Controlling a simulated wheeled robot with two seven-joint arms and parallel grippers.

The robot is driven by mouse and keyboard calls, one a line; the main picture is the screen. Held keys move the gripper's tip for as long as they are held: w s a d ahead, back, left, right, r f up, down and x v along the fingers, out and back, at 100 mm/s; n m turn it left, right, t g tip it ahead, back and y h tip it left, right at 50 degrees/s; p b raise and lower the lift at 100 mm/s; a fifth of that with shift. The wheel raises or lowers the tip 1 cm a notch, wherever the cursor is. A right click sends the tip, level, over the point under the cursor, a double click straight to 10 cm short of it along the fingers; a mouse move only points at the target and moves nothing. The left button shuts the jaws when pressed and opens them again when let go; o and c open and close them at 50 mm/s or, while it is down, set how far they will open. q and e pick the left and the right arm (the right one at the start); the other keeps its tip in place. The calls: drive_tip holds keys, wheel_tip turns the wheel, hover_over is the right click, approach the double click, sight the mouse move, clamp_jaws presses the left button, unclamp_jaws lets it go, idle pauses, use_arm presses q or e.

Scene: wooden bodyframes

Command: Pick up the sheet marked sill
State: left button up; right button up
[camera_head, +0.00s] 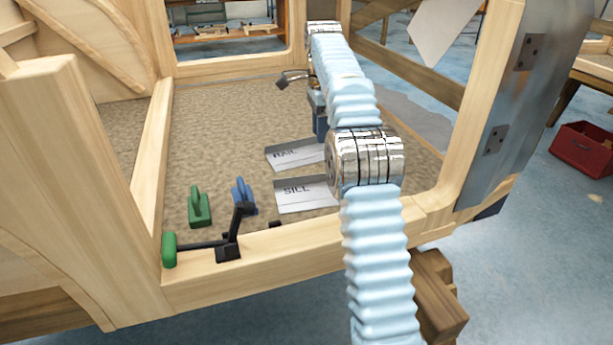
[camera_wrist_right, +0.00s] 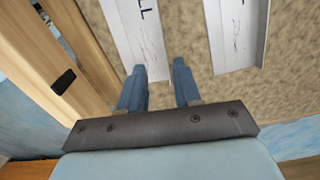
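The sheet marked SILL (camera_head: 305,200) is a pale grey metal sheet lying on the brown floor of the wooden frame. Its right part is hidden behind my right arm. In the right wrist view the sheet ending in "LL" (camera_wrist_right: 132,30), which I take to be the sill sheet, lies ahead of the fingers. My right gripper (camera_wrist_right: 159,66) is open, its two blue fingers apart, with the left fingertip over or beside that sheet's near end; contact cannot be told. In the head view the right gripper (camera_head: 320,130) is mostly hidden behind the arm. My left gripper is not in view.
A similar sheet marked RAIL (camera_head: 292,155) lies behind it, also in the right wrist view (camera_wrist_right: 236,35). A green-handled clamp (camera_head: 228,245) sits on the front beam (camera_head: 300,255). Green (camera_head: 199,208) and blue (camera_head: 243,195) handled tools stand left of the sheets.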

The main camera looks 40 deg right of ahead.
drive_tip(key=b, duration=0.2)
approach(321, 186)
drive_tip(key=shift+w+d+f, duration=0.15)
drive_tip(key=shift+w+f, duration=0.15)
drive_tip(key=shift+w, duration=0.3)
drive_tip(key=shift+w+d+f, duration=0.1)
drive_tip(key=shift+w+f, duration=0.15)
drive_tip(key=shift+w, duration=0.3)
wheel_tip(321, 186, down, 6)
drive_tip(key=shift+s+a+r+b, duration=0.1)
drive_tip(key=shift+b, duration=0.35)
clamp_jaws()
